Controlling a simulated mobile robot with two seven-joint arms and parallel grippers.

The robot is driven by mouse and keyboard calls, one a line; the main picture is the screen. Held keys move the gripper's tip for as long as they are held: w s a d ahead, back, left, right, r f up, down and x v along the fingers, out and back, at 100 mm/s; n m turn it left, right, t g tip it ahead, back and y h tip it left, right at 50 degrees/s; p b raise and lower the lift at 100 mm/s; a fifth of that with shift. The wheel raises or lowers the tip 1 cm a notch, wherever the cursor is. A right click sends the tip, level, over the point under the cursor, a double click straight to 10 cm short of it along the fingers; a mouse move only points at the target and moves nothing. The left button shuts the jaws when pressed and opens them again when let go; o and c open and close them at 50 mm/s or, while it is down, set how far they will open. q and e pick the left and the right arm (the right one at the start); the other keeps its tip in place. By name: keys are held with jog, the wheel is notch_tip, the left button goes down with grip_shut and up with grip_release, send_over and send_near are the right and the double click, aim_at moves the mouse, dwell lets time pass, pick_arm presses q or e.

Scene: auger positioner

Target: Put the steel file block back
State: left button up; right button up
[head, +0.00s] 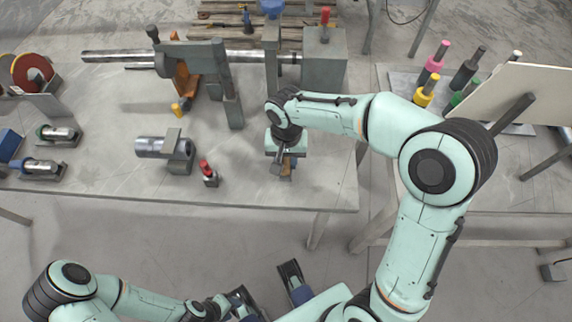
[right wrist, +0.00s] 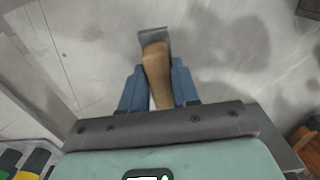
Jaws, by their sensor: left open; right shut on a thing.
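My right gripper (head: 283,168) is shut on a wood-brown piece with a grey metal end, which I take for the steel file block (right wrist: 155,62). In the right wrist view the brown part sits between the blue finger pads (right wrist: 158,88), with the grey end beyond them. In the head view the gripper points down over the right front part of the table, largely covering the piece; I cannot tell whether the piece touches the table. My left gripper (head: 267,282) is open and empty, low in front of the table.
On the table (head: 270,197), a steel cylinder in a clamp (head: 165,148) and a small red-topped item (head: 208,172) stand left of my right gripper. A long shaft (head: 120,56) and a grey block (head: 325,58) are at the back. Coloured-handled tools (head: 434,62) stand on the right table.

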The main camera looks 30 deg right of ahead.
aim_at(286, 166)
jog(key=shift+f, duration=1.6)
jog(key=shift+f+b, duration=0.15)
jog(key=shift+b, duration=0.15)
jog(key=o, duration=0.9)
jog(key=shift+o, duration=0.2)
jog(key=shift+r, duration=0.3)
notch_tip(286, 166, up, 12)
jog(key=shift+f+p, duration=0.1)
jog(key=shift+p, duration=1.15)
jog(key=shift+f, duration=0.1)
